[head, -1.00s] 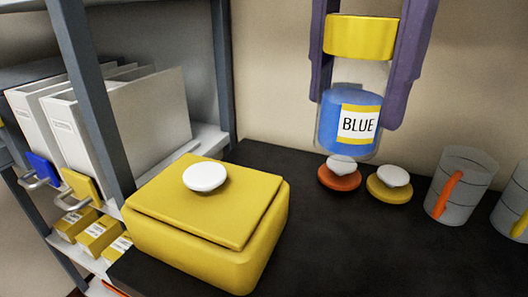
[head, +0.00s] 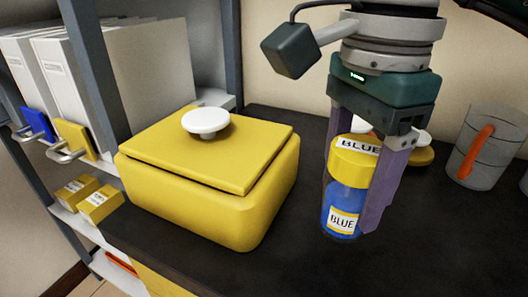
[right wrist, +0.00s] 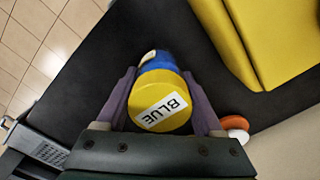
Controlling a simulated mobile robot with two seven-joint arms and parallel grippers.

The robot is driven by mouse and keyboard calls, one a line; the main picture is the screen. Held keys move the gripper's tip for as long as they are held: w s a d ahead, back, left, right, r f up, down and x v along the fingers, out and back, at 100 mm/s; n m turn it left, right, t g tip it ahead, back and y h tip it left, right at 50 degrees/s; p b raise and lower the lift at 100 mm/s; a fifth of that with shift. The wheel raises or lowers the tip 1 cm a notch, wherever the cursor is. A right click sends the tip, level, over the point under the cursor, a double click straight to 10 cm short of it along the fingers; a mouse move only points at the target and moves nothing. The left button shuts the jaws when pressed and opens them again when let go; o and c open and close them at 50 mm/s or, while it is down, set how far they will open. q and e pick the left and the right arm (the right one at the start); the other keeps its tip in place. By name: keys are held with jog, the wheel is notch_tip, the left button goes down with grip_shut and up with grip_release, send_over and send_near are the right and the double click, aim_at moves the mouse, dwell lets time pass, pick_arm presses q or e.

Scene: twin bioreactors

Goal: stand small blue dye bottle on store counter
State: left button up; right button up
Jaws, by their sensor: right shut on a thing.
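The small blue dye bottle (head: 343,201) has a yellow cap and a label reading BLUE. It is upright on or just above the dark store counter (head: 240,268); I cannot tell whether its base touches. My right gripper (head: 373,222) points down with its purple fingers on either side of the bottle, shut on it. In the right wrist view the bottle's yellow cap (right wrist: 160,101) sits between the fingers (right wrist: 160,100), with blue showing beyond it. My left gripper is not in view.
A yellow lidded box (head: 205,190) with a white knob stands left of the bottle. Stoppers, one with a yellow base (head: 421,155), lie behind the gripper. A grey mug (head: 486,146) with an orange handle stands at right. Shelves with white binders (head: 150,80) are at left. Counter front is clear.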

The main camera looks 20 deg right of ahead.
aim_at(362, 147)
notch_tip(362, 147, down, 4)
jog(key=shift+f, duration=0.15)
jog(key=shift+f+b, duration=0.15)
jog(key=shift+b, duration=0.25)
jog(key=o, duration=1.6)
jog(key=shift+c, duration=0.2)
jog(key=shift+r+p, duration=0.3)
jog(key=shift+r, duration=0.15)
notch_tip(362, 147, up, 12)
jog(key=shift+f+p, duration=0.25)
jog(key=shift+p, duration=0.35)
